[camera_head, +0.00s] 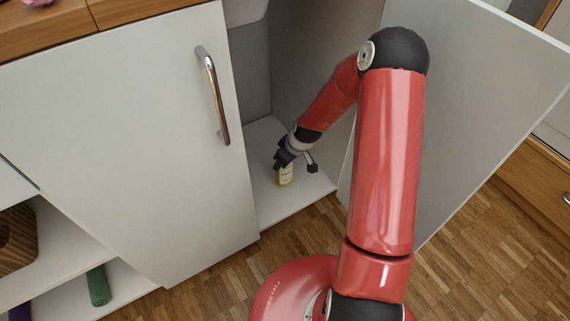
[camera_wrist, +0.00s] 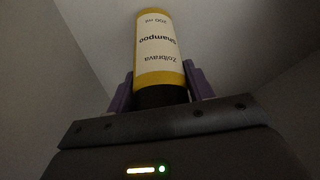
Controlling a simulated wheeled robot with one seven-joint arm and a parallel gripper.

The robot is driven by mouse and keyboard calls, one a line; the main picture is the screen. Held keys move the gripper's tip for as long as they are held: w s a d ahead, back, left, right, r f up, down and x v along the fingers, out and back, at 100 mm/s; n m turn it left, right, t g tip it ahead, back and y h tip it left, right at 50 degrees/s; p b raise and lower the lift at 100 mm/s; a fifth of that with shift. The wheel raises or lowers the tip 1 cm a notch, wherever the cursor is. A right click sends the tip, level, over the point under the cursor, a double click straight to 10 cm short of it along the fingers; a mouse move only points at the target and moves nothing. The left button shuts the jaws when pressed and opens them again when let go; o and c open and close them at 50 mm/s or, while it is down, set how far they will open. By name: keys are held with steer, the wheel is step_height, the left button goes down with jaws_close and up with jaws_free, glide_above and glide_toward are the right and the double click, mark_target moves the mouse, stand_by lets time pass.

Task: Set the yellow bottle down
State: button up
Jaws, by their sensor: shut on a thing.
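The yellow bottle (camera_head: 285,176) has a white label and is inside the open cabinet, at or just above the cabinet floor (camera_head: 312,195). My gripper (camera_head: 286,160) is shut on its upper part from above. In the wrist view the bottle (camera_wrist: 158,45) shows a label reading "Shampoo" and a black cap between the two purple-grey fingers of my gripper (camera_wrist: 160,92). I cannot tell whether the bottle's base touches the floor.
A closed white door with a chrome handle (camera_head: 212,95) is left of the opening. An open door (camera_head: 475,100) stands to the right of my arm. A lower shelf at left holds a green cylinder (camera_head: 98,286). The cabinet floor around the bottle looks clear.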

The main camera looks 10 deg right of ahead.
steer(key=shift+f, duration=1)
steer(key=o, duration=1.1)
steer(key=shift+f, duration=0.1)
